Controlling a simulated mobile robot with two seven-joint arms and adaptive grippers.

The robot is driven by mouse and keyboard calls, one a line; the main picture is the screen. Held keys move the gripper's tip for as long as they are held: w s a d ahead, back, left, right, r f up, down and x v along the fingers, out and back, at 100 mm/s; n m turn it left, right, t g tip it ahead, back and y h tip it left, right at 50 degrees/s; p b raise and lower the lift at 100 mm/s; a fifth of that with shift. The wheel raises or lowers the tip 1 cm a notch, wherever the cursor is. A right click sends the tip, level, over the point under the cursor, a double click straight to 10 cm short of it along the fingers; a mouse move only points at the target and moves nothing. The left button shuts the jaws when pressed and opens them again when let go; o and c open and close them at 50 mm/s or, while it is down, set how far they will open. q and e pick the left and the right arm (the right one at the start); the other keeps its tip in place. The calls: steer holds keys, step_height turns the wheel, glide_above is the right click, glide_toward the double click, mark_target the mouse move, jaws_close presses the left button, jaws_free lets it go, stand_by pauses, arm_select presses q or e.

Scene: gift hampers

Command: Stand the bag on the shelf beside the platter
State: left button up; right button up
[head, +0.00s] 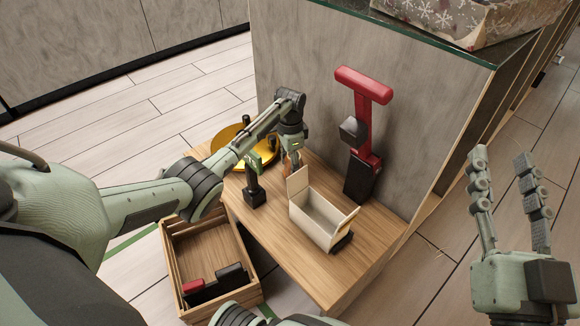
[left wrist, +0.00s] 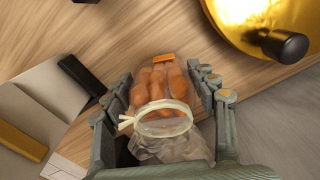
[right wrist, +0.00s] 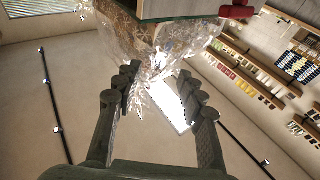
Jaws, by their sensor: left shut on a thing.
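The bag (left wrist: 156,85) is clear, with orange-brown pieces inside and a pale tie around its gathered neck. My left gripper (left wrist: 160,88) is shut on it, with fingers on both sides. In the head view, a small orange part of the bag (head: 295,160) shows below my left gripper (head: 293,146); most is hidden. I cannot tell whether its base touches the wooden shelf (head: 285,248). The gold platter (head: 230,133), with a black knob, lies to the left of the bag; it also shows in the left wrist view (left wrist: 235,12). My right gripper (head: 510,200) is open and empty, off to the right.
A cream open box (head: 318,217) stands on the shelf in front of the bag. A red and black stand (head: 362,135) and a small black-green device (head: 254,185) are nearby. A wooden crate (head: 172,262) stands at left. A wrapped gift (head: 450,18) lies on the counter.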

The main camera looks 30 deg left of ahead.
steer(key=shift+r, duration=0.1)
arm_select(q)
steer(key=o, duration=1.2)
steer(key=shift+f, duration=0.1)
steer(key=shift+o, duration=0.2)
arm_select(e)
steer(key=shift+r, duration=0.1)
arm_select(q)
steer(key=shift+r, duration=0.45)
step_height(320, 180, up, 5)
steer(key=shift+r+p, duration=0.1)
steer(key=shift+p, duration=0.85)
step_height(320, 180, up, 6)
steer(key=shift+r+p, duration=0.1)
steer(key=shift+p, duration=0.55)
arm_select(e)
steer(key=d+f+g+h, duration=0.2)
steer(key=d+f+g, duration=0.1)
steer(key=f, duration=0.4)
steer(key=d+f+g+h, duration=0.2)
steer(key=d+f+g, duration=0.2)
steer(key=f, duration=0.4)
steer(key=shift+h, duration=0.4)
steer(key=shift+d, duration=0.1)
